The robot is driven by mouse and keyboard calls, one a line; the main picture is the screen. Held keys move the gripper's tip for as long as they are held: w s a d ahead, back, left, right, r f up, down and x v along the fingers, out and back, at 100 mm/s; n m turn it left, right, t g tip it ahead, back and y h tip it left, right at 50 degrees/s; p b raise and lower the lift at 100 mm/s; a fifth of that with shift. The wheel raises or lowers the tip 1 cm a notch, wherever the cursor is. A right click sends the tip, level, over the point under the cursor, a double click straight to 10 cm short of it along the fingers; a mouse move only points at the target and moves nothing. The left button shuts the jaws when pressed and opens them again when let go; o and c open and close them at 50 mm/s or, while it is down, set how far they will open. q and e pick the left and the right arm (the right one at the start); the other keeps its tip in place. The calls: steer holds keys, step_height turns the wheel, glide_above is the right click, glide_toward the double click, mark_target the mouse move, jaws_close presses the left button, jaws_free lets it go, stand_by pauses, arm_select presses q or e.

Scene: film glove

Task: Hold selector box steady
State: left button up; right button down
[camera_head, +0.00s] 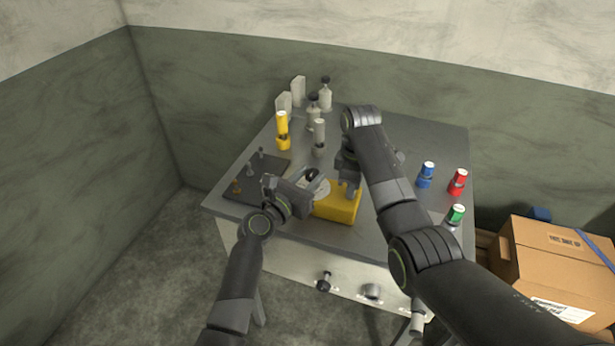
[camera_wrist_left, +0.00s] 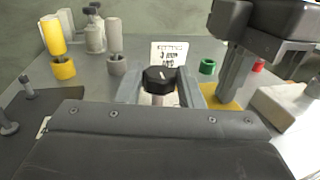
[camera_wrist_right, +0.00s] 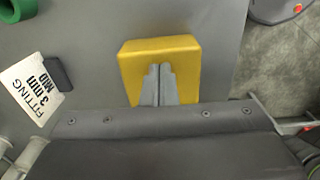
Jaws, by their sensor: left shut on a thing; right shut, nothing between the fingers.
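The selector box appears to be the yellow block (camera_head: 338,207) near the front of the grey table; it also shows in the right wrist view (camera_wrist_right: 160,50). My left gripper (camera_head: 314,186) is beside it on the left, shut on a black knob with a white mark (camera_wrist_left: 159,78), one finger on each side. What is under the knob is mostly hidden. My right gripper (camera_head: 350,188) points down at the yellow box with its fingers together and empty. In the right wrist view its fingertips (camera_wrist_right: 158,72) overlap the box; whether they press on it I cannot tell.
A card reading "FITTING 3 mm MID" (camera_wrist_right: 38,90) stands near the box. A dark mat (camera_head: 245,195) with small pegs lies left. A yellow cylinder (camera_head: 282,128) and grey bottles stand behind. Blue (camera_head: 427,172), red (camera_head: 458,181) and green (camera_head: 455,214) capped cylinders stand right.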

arm_select(q)
steer(key=shift+s+d+f, duration=0.1)
steer(key=o, duration=1)
steer(key=shift+c, duration=0.2)
steer(key=v, duration=1.2)
steer(key=shift+s, duration=0.1)
